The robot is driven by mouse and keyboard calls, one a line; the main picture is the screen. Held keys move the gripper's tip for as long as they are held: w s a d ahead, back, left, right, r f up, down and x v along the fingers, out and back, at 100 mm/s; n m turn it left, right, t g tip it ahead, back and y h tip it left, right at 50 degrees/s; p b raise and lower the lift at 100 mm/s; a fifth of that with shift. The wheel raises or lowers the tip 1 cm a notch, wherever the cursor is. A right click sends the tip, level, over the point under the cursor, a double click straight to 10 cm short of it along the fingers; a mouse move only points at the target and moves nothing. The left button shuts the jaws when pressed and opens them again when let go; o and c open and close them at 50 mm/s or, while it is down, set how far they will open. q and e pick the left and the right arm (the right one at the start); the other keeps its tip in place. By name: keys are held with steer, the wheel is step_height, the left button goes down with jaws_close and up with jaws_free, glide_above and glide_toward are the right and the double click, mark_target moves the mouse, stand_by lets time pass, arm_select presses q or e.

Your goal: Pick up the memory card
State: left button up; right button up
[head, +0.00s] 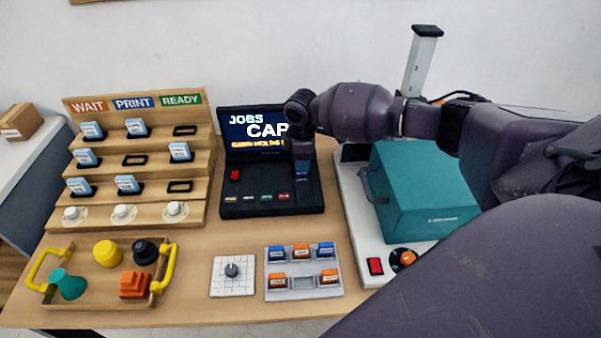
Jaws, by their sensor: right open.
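My right gripper (303,158) points down over the right part of the black console (240,208), in front of its screen. It is open. A small dark blue piece (302,168), which looks like the memory card, shows at its fingertips; whether the fingers touch it is too small to tell. Similar blue cards (276,254) and orange cards (329,277) stand in a grey tray (304,293) at the front, with one bare place in its front row. My left gripper is out of view.
A stepped wooden rack (205,125) with light blue cards and several empty slots stands left. A wooden tray (108,302) with yellow handles holds coloured shapes. A white dial plate (232,285) lies beside the grey tray. A teal-covered machine (420,185) stands right, under my arm.

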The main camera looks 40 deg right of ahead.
steer(key=shift+f, duration=0.55)
steer(key=shift+r, duration=0.1)
jaws_close()
steer(key=shift+r, duration=0.1)
